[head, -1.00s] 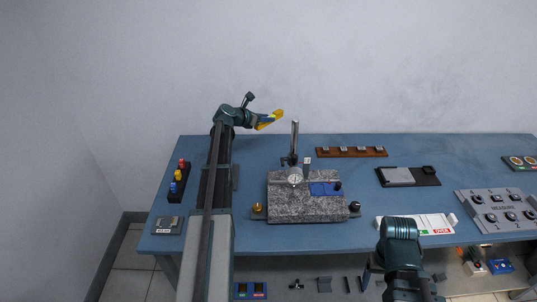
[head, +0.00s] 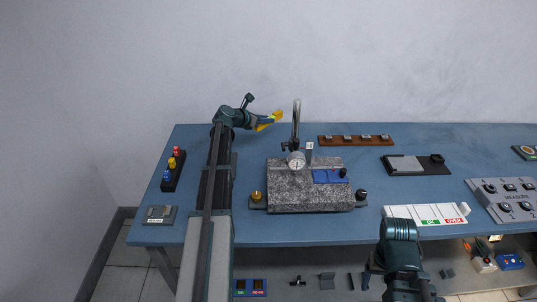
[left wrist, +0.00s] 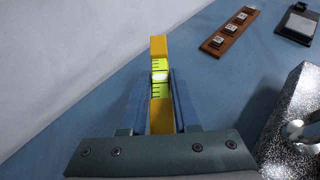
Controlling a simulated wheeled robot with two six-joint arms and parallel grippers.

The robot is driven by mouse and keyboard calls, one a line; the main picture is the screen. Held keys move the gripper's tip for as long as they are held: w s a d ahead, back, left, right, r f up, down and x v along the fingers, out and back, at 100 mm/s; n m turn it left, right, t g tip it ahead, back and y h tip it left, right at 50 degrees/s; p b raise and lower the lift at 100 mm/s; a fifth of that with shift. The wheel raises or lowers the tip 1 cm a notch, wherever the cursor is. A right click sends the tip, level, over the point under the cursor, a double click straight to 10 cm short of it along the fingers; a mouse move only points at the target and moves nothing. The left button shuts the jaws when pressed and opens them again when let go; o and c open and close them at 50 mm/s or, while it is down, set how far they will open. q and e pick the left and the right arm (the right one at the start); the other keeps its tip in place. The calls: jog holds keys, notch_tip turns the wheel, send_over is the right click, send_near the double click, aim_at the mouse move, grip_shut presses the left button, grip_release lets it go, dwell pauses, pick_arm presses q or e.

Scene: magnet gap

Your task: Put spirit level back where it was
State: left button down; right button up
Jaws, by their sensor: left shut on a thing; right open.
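The yellow spirit level (head: 278,115) is in my left gripper (head: 264,122), near the back edge of the blue table, left of the granite plate. In the left wrist view, the level (left wrist: 159,46) with its bright green vial stands between the two fingers of my left gripper (left wrist: 158,95), which are shut on it. Its lower part is hidden by the gripper body. Its height over the table is hard to tell. My right arm shows at the bottom right of the head view, but its fingertips cannot be seen.
The granite plate (head: 290,190) carries a dial gauge (head: 296,160) on a tall post and a blue item (head: 329,176). A brown block rack (head: 355,140) lies behind right. A holder with coloured knobs (head: 173,170) stands left.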

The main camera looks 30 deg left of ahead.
aim_at(266, 148)
pick_arm(q)
jog(key=shift+f+b, duration=0.4)
jog(key=shift+f, duration=0.45)
pick_arm(e)
jog(key=shift+f, duration=0.85)
pick_arm(q)
notch_tip(266, 148, down, 10)
jog(key=b, duration=1)
pick_arm(e)
notch_tip(266, 148, down, 10)
pick_arm(q)
jog(key=shift+f, duration=0.2)
jog(key=c, duration=0.7)
grip_release()
jog(key=shift+r, duration=0.1)
pick_arm(e)
jog(key=shift+f, duration=0.1)
pick_arm(q)
jog(key=shift+o, duration=0.2)
